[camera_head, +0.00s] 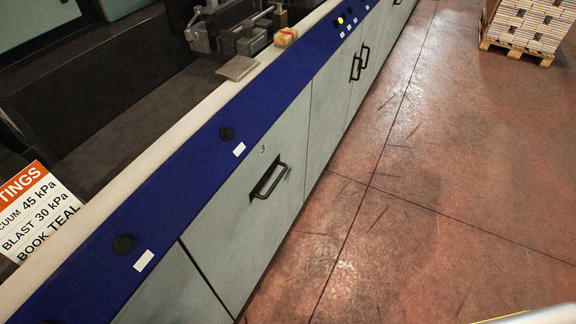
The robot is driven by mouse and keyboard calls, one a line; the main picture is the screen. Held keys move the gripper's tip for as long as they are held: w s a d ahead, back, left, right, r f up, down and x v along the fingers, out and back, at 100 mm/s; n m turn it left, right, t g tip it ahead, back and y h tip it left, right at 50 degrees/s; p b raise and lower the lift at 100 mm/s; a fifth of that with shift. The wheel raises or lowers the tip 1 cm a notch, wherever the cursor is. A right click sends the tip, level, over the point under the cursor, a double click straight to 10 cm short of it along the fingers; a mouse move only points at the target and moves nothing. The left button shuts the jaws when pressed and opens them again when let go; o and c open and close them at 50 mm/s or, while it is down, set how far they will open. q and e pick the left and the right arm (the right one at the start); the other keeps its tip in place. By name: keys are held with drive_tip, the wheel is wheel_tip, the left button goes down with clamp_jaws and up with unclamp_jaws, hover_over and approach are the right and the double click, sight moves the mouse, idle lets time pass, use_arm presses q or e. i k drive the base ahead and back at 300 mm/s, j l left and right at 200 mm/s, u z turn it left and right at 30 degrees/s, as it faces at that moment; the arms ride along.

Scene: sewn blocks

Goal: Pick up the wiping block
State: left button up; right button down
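A small block (286,36), yellowish with a reddish-brown side, sits on the pale ledge of the long machine near the top middle. It looks like the wiping block, but it is small in the picture. A flat grey plate (238,68) lies on the same ledge, nearer and to the left of the block. Neither gripper shows in the head view, and nothing is seen touching the block.
The machine's blue front strip (190,162) carries black knobs, with handled grey doors (262,195) below. Metal clamps (245,38) stand beside the block. A settings sign (38,212) is at left. A pallet of books (528,28) stands far right; the reddish floor between is clear.

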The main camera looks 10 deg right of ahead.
sight(286, 38)
drive_tip(key=u, duration=0.55)
drive_tip(key=i+l+u, duration=0.15)
drive_tip(key=l+u, duration=0.55)
drive_tip(key=l, duration=0.2)
drive_tip(key=i+l+u, duration=0.1)
drive_tip(key=l+u, duration=0.25)
drive_tip(key=l, duration=0.15)
